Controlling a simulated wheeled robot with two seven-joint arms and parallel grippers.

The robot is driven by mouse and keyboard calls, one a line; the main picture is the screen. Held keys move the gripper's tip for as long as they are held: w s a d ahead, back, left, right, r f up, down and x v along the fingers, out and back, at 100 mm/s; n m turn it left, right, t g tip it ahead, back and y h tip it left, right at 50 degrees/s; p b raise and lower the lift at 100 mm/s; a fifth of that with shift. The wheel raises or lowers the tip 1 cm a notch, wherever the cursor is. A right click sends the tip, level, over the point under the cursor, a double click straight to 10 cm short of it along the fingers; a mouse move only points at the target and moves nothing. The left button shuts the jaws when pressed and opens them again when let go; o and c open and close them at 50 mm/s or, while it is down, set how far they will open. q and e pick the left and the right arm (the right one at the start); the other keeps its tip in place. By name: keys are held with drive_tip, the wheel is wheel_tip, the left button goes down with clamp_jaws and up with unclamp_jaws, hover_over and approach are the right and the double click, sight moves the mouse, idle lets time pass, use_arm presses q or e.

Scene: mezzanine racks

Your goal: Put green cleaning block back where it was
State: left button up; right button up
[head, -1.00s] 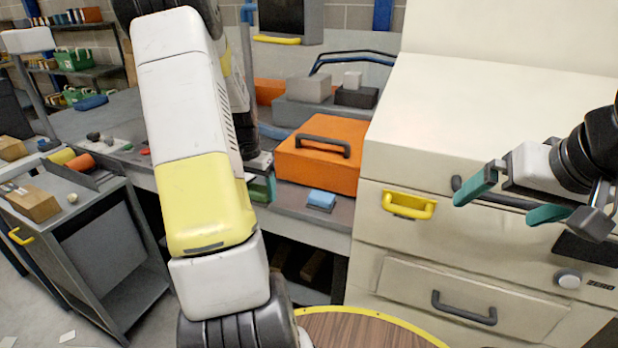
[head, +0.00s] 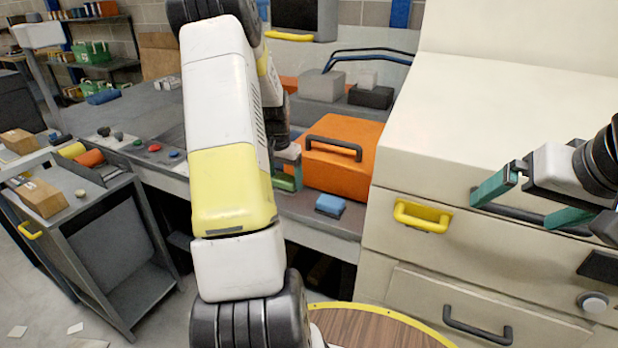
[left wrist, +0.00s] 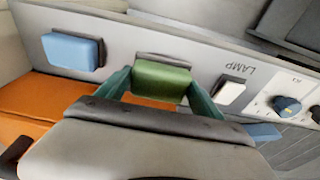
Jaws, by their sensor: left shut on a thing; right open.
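The green block (left wrist: 162,82) is held between the teal fingertips of my left gripper (left wrist: 158,88) in the left wrist view. Its far edge is by a dark grey pad (left wrist: 166,57) on the light panel; I cannot tell whether they touch. In the head view the green block (head: 289,178) shows low beside the orange case, partly hidden by my left arm and gripper (head: 285,170). My right gripper (head: 530,200) is open and empty, in front of the cream cabinet at the right.
A blue block (head: 331,204) lies on the ledge in front of the orange case (head: 345,165). A white switch (left wrist: 229,92) marked LAMP and a blue knob (left wrist: 288,104) sit on the panel. The cream cabinet (head: 480,120) has a yellow handle (head: 421,217). A grey cart (head: 95,215) stands left.

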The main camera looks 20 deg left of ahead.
sight(289, 188)
use_arm(q)
drive_tip(key=shift+w+d+f, duration=0.2)
drive_tip(key=shift+w+d, duration=0.1)
drive_tip(key=shift+d, duration=0.1)
drive_tip(key=shift+f, duration=1.6)
drive_tip(key=shift+f, duration=0.1)
drive_tip(key=o, duration=1.5)
